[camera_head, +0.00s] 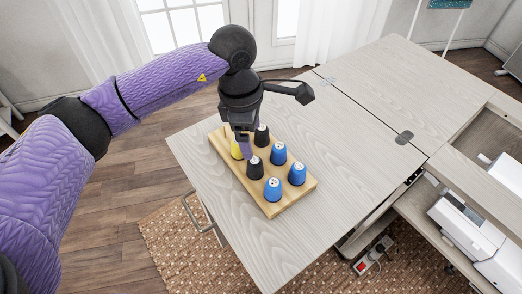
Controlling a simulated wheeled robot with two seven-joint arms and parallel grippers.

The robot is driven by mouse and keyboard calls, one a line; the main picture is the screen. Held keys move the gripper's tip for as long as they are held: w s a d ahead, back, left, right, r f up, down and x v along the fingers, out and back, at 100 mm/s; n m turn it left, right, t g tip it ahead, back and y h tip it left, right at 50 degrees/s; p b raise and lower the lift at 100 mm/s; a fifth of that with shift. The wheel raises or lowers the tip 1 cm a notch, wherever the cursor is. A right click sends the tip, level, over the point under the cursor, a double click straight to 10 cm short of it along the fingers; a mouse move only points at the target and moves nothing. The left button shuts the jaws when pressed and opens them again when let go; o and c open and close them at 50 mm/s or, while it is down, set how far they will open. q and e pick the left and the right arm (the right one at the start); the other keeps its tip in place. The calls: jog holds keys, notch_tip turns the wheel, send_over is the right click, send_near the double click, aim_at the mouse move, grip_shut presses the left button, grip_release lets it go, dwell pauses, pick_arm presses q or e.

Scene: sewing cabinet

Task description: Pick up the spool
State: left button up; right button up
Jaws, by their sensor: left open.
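Several thread spools stand upright on a light wooden board (288,205). A yellow spool (236,151) is at the left, partly hidden by my gripper. Two black spools stand near it, one at the back (262,136) and one in front (255,170). Three blue spools stand to the right: back (279,153), right (297,174) and front (273,190). My left gripper (243,150) points down over the board's left part, beside the yellow spool and close to the black ones. It is open; whether a finger touches a spool cannot be told. My right gripper is not in view.
The board rests on a pale wooden cabinet top (350,150), clear to the right of the spools. A white sewing machine (466,232) sits lower at the right. A power strip (372,256) is below.

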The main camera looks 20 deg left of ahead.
aim_at(255, 162)
pick_arm(q)
jog(key=f, duration=0.2)
jog(key=f+b, duration=0.1)
jog(key=shift+s+d+f, duration=0.2)
jog(key=shift+s+f, duration=0.1)
jog(key=shift+f, duration=0.1)
notch_tip(255, 162, down, 5)
jog(key=shift+d+r+b, duration=0.1)
jog(key=shift+r+b, duration=0.1)
jog(key=shift+b, duration=0.8)
jog(key=shift+f, duration=0.2)
jog(key=shift+r, duration=0.15)
jog(key=shift+c, duration=1.6)
jog(key=shift+d, duration=0.1)
jog(key=c, duration=0.9)
grip_shut()
jog(key=shift+r, duration=0.2)
notch_tip(255, 162, up, 9)
jog(key=p, duration=0.3)
jog(key=shift+r+p, duration=0.15)
jog(key=shift+p, duration=0.15)
jog(key=shift+r, duration=0.2)
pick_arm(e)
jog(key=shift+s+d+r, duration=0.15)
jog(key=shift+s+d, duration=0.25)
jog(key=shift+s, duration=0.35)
